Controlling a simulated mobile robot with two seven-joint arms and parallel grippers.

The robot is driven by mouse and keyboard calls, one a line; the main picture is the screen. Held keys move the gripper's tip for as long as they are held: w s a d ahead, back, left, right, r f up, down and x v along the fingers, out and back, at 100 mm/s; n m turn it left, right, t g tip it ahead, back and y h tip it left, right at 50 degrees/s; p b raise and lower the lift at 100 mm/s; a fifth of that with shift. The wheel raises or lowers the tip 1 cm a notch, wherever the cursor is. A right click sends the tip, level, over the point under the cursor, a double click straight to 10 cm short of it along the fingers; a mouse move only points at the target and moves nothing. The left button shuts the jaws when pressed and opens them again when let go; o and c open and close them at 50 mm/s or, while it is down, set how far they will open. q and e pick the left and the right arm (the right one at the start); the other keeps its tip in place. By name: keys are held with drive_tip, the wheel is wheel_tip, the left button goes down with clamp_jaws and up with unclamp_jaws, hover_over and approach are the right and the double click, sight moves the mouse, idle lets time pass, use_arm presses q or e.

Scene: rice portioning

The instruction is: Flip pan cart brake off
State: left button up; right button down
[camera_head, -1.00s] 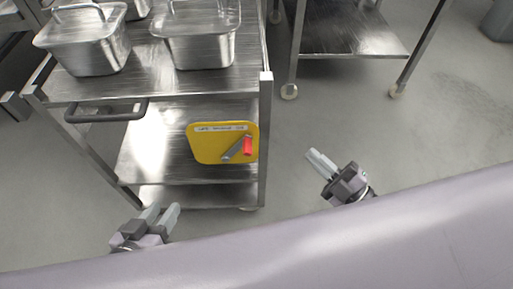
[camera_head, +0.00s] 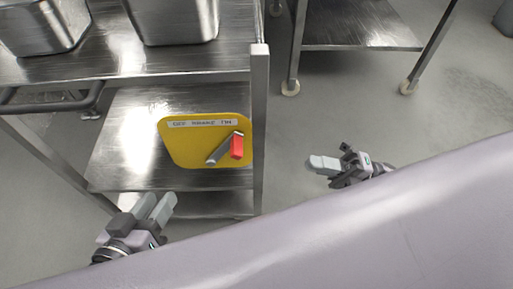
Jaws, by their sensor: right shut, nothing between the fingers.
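The pan cart (camera_head: 259,120) is a steel shelf cart on the left. A yellow brake panel (camera_head: 185,150) with a white label hangs at its near side, by the right post. On the panel, a grey lever (camera_head: 222,150) slants up to the right, with a red end piece (camera_head: 237,146) beside the panel's right edge. My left gripper (camera_head: 160,207) is below and left of the panel, open and empty, apart from the cart as far as I can tell. My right gripper (camera_head: 313,163) is right of the panel, shut and empty, over the floor, its fingers pointing left toward the cart.
Steel pans (camera_head: 175,22) stand on the cart's top shelf. A dark push handle (camera_head: 50,98) is at the cart's left. Another steel cart (camera_head: 360,38) with casters stands behind on the right. Grey floor (camera_head: 410,125) is free to the right of the pan cart.

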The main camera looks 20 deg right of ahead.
drive_tip(key=shift+a, duration=0.1)
drive_tip(key=x, duration=1.4)
